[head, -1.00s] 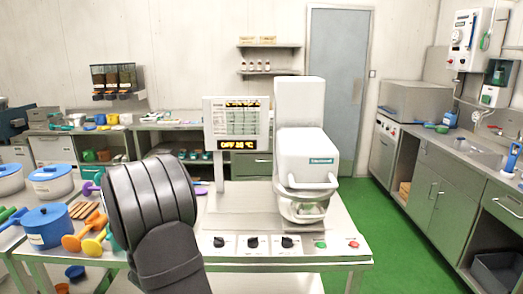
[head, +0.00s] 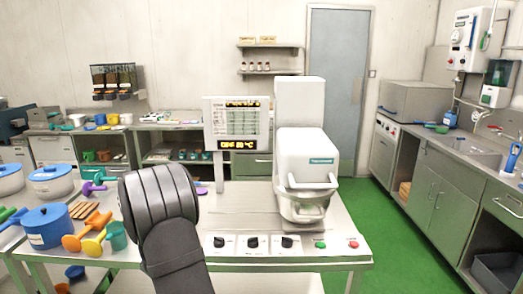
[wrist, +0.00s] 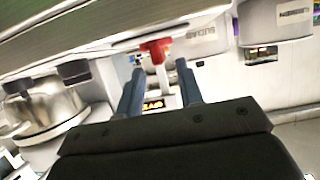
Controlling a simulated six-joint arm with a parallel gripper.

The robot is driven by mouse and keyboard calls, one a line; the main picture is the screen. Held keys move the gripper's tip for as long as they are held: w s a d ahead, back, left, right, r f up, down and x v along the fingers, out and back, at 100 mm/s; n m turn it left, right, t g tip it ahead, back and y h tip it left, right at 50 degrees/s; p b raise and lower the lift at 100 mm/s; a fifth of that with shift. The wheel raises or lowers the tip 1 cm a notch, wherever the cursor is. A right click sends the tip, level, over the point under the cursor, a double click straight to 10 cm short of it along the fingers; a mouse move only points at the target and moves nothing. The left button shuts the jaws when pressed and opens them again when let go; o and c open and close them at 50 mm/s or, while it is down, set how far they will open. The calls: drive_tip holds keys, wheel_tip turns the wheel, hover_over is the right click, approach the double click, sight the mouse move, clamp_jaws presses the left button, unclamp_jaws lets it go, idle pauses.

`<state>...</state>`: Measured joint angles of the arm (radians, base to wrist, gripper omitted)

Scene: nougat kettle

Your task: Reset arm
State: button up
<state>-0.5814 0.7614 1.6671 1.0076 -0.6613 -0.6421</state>
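My arm rises dark at the front of the head view, left of the white nougat kettle machine (head: 308,157). My gripper does not show there, and only dark arm links are visible. In the wrist view my gripper (wrist: 158,70) has its two blue-grey fingers apart, with nothing held between them. A red knob-like part (wrist: 155,50) shows beyond the fingertips, and I cannot tell how far off it is. The machine's bowl (head: 303,210) sits under its white head. A large steel bowl (wrist: 45,108) also shows at the left of the wrist view.
The steel bench (head: 235,203) has black knobs, a green button (head: 321,245) and a red button (head: 353,244) along its front. A display (head: 238,124) stands behind my arm. At left are a blue pot (head: 47,226), mallets and a teal cup (head: 117,236). Green floor at right is clear.

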drive_tip(key=x, duration=0.5)
drive_tip(key=shift+s+r+n+y, duration=0.1)
drive_tip(key=shift+n+y, duration=0.5)
drive_tip(key=shift+y, duration=0.1)
drive_tip(key=v, duration=1.8)
drive_tip(key=w+a+f+n+g+y, duration=0.1)
drive_tip(key=w+a+n+g+y, duration=0.2)
drive_tip(key=w+a, duration=0.4)
drive_tip(key=shift+w, duration=0.9)
drive_tip(key=shift+f, duration=0.1)
